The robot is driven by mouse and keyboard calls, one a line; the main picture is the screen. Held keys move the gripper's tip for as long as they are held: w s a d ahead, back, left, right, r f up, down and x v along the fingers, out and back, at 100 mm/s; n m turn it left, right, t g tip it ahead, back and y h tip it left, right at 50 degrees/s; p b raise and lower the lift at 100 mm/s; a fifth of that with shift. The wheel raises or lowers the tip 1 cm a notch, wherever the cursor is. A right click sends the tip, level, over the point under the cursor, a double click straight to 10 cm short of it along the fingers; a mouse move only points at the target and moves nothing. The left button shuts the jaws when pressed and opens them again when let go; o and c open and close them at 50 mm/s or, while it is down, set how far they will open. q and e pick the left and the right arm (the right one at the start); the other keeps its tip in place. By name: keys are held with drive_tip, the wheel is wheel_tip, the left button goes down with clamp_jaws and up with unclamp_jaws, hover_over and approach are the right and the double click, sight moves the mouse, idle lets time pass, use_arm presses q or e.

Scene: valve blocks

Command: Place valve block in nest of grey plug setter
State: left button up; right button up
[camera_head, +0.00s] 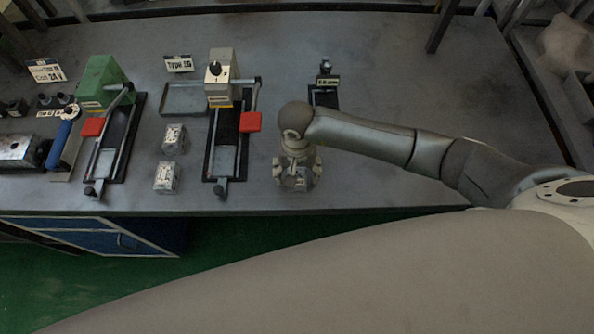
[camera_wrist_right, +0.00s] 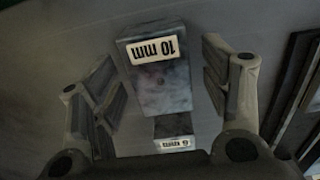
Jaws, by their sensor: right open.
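The grey plug setter (camera_head: 219,72) stands left of centre on the bench, with a dark base, a lever and a red pad. Its nest cannot be told clearly. Two silvery valve blocks (camera_head: 173,139) (camera_head: 166,178) stand apart on the bench to its left. My right gripper (camera_head: 297,182) points down near the bench's front edge, right of the plug setter. In the right wrist view its open fingers (camera_wrist_right: 160,95) stand on either side of a grey metal block labelled "10 mm" (camera_wrist_right: 160,82), with visible gaps. My left gripper is not in view.
A green plug setter (camera_head: 104,80) stands farther left, beside a blue-handled tool (camera_head: 60,140). A shallow tray (camera_head: 184,99) lies behind the valve blocks. A small dark fixture (camera_head: 325,88) stands behind my right wrist. The bench (camera_head: 430,90) is clear at the back right.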

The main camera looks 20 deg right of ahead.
drive_tip(key=shift+f, duration=0.2)
drive_tip(key=c, duration=1.5)
drive_tip(key=shift+w+r, duration=0.1)
drive_tip(key=shift+r, duration=0.1)
